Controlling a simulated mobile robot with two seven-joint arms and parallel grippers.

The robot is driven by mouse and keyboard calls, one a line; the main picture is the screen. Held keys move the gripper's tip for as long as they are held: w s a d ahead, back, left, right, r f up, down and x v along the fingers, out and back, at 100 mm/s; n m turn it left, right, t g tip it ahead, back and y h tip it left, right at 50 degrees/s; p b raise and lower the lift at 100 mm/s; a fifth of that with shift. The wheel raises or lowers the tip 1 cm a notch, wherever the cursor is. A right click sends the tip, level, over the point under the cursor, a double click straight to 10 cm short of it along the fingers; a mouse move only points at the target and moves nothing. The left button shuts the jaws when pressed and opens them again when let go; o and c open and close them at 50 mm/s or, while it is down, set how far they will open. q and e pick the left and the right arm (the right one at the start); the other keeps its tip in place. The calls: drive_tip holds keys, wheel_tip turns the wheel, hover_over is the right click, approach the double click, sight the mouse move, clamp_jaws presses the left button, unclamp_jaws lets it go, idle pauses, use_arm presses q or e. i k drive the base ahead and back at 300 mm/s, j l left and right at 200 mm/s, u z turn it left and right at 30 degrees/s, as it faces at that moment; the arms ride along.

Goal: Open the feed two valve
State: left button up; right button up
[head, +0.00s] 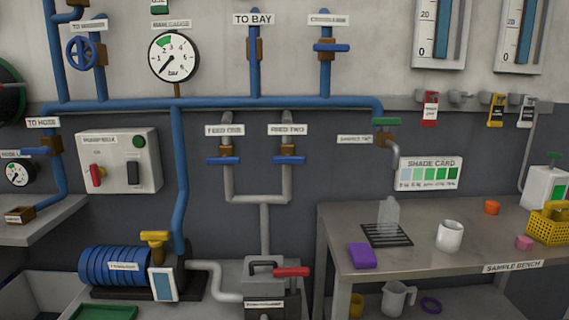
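The feed two valve (288,150) is a brass-coloured body on a grey vertical pipe in the middle of the head view. Its blue lever (288,160) lies level, crosswise to the pipe. A white label (287,130) above it appears to read FEED TWO. The matching feed one valve (225,150) stands to its left, with its blue lever also level. Neither of my grippers shows in the head view, and nothing touches the feed two lever.
Below, the grey pipes join above a grey box (263,272) with a red lever (291,272). A blue pump (120,266) stands at lower left. The sample bench (405,256) juts out at right. The wall right around the feed valves is clear.

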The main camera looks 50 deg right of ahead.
sight(287, 159)
drive_tip(key=z, duration=1.6)
drive_tip(key=i+j+u, duration=0.1)
drive_tip(key=i+j, duration=0.05)
drive_tip(key=j, duration=0.1)
